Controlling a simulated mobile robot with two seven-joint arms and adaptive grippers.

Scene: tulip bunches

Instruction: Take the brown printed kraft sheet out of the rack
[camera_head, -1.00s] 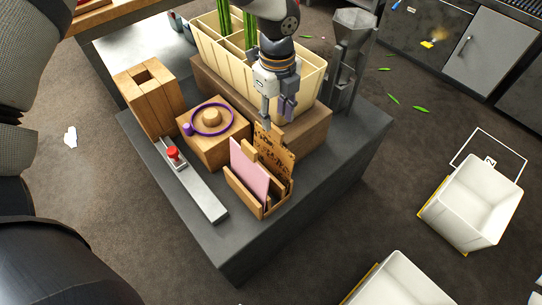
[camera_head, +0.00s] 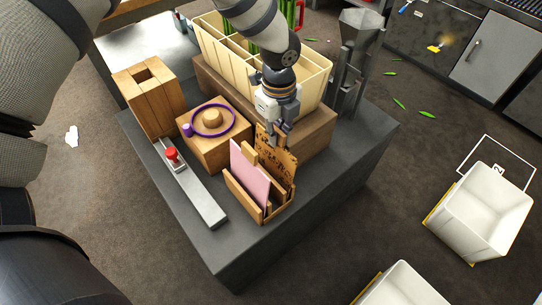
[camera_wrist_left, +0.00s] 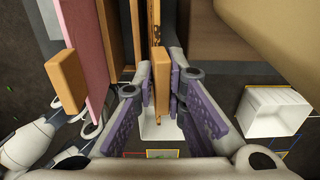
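The brown printed kraft sheet (camera_head: 276,160) stands upright in the small wooden rack (camera_head: 270,214), behind a pink sheet (camera_head: 249,174). Each sheet has a wooden tab on top. My left gripper (camera_head: 279,137) is directly above the brown sheet, pointing down. In the left wrist view its purple fingertips (camera_wrist_left: 161,98) stand close on both sides of the brown sheet's tab (camera_wrist_left: 160,70) and look shut on it. The sheet is still down in the rack. The pink sheet's tab (camera_wrist_left: 66,82) is clear of the fingers to the left. My right gripper is not in view.
A cream divided planter (camera_head: 312,78) with green stems stands behind my gripper on a wooden block. A grey metal funnel stand (camera_head: 356,60) is to its right. A wooden box with a purple ring (camera_head: 213,120) and a grey bar with a red knob (camera_head: 190,180) are left.

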